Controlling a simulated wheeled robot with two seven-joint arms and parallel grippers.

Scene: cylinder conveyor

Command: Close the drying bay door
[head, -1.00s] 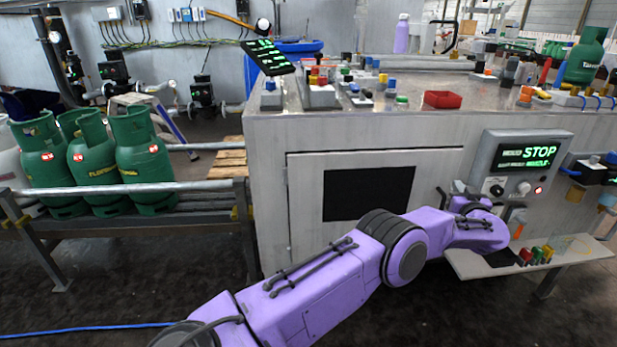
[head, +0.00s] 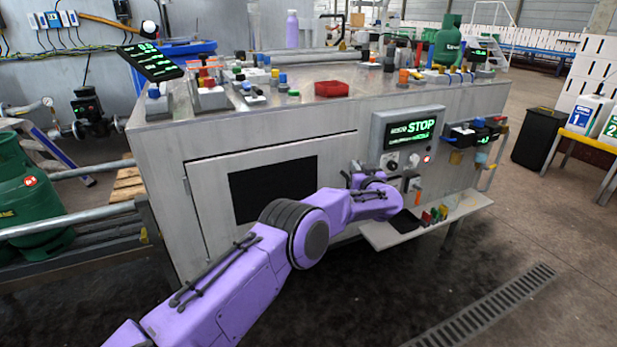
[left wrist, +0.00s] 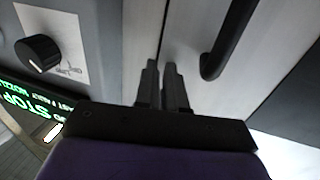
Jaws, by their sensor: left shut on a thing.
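The drying bay door (head: 212,195) is a pale metal panel with a dark window (head: 272,188) on the front of the grey machine. The purple left arm crosses before its lower right part. My left gripper (head: 362,176) is at the door's right edge, partly hidden by its own wrist. In the left wrist view its two dark fingers (left wrist: 161,66) are close together at the door's edge, beside the black curved handle (left wrist: 228,42) and apart from it. The door looks nearly flush; I cannot tell how wide any gap is. My right gripper is not in view.
A control panel (head: 408,138) reading STOP is right of the door; its black knob (left wrist: 38,53) is close to my left gripper. A small shelf (head: 390,236) with coloured items juts out below. Green cylinders (head: 22,205) stand at left. The floor in front has a drain grate (head: 490,308).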

